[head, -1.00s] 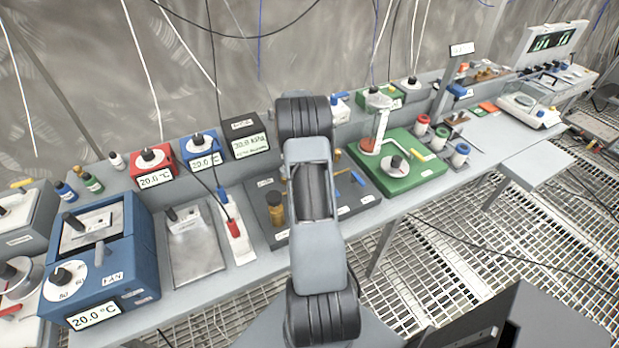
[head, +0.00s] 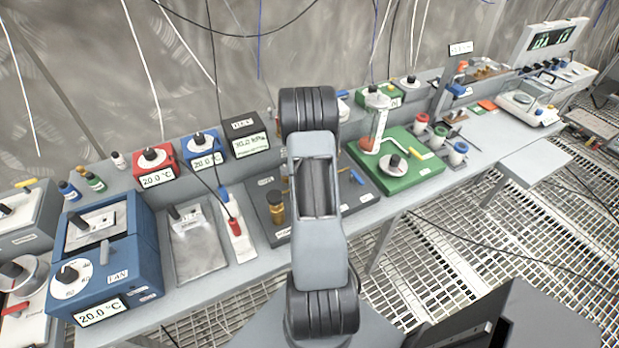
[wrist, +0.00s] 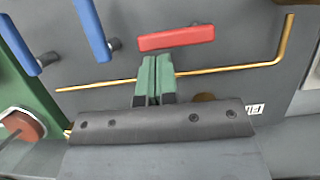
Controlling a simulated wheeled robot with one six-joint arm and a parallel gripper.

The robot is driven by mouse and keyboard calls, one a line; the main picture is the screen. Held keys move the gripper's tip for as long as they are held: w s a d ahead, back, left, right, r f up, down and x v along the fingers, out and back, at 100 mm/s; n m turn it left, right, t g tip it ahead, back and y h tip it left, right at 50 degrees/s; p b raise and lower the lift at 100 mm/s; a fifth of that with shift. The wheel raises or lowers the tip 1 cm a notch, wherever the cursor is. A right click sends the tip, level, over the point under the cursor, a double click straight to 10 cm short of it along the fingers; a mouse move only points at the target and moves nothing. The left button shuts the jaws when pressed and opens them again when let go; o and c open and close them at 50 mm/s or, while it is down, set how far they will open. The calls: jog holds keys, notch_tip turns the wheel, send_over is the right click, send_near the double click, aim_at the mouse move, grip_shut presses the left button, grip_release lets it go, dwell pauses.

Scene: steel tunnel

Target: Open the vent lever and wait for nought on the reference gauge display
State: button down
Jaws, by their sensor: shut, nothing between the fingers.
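In the wrist view, my gripper (wrist: 155,68) is shut and empty, its green fingers together. The fingertips are just below a red lever handle (wrist: 176,38) on a dark grey panel; I cannot tell whether they touch it. Two blue lever handles (wrist: 92,28) (wrist: 20,45) are to the left. No lever's label is readable. In the head view, my arm hides the gripper and part of the dark panel (head: 367,194); one blue handle (head: 357,177) shows. A black gauge box (head: 243,128) has a lit display (head: 251,144), apparently the reference gauge; its kPa reading looks non-zero but is blurred.
A thin brass pipe (wrist: 245,68) crosses the panel beside the fingers and bends up at right. A brass cylinder (head: 276,206) stands left of my arm. A green base (head: 405,178) with glassware is to the right. Cables hang above the bench.

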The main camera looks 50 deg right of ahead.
jog(key=shift+s+d+m+y+b, duration=0.15)
jog(key=shift+s+m+y+b, duration=0.35)
jog(key=shift+m, duration=0.9)
jog(key=shift+s+m+t, duration=0.4)
jog(key=shift+s+m, duration=0.1)
jog(key=shift+m, duration=0.1)
jog(key=shift+s+a+m+t+y+b, duration=0.15)
jog(key=shift+s+m+t+y, duration=0.2)
jog(key=shift+m, duration=0.65)
jog(key=shift+s+a+m+t+y+b, duration=0.2)
jog(key=shift+s+m, duration=0.25)
jog(key=shift+m, duration=0.55)
jog(key=shift+s+a+m+t+y, duration=0.15)
jog(key=shift+s+m+t+y, duration=0.15)
jog(key=shift+m, duration=0.4)
jog(key=shift+s+a+m+t, duration=0.25)
jog(key=shift+m+t, duration=0.05)
jog(key=shift+m, duration=0.55)
jog(key=shift+s+a+m+t, duration=0.25)
jog(key=shift+a+m+t, duration=0.1)
jog(key=shift+m, duration=0.45)
jog(key=shift+s+a+m+t, duration=0.2)
jog(key=shift+s+m+t, duration=0.1)
jog(key=shift+m, duration=0.55)
jog(key=shift+s+a+m+t, duration=0.15)
jog(key=shift+a+m+t, duration=0.25)
jog(key=shift+m, duration=0.65)
jog(key=shift+s+a+m+t, duration=0.1)
jog(key=shift+a+m+t, duration=0.3)
jog(key=shift+m, duration=0.65)
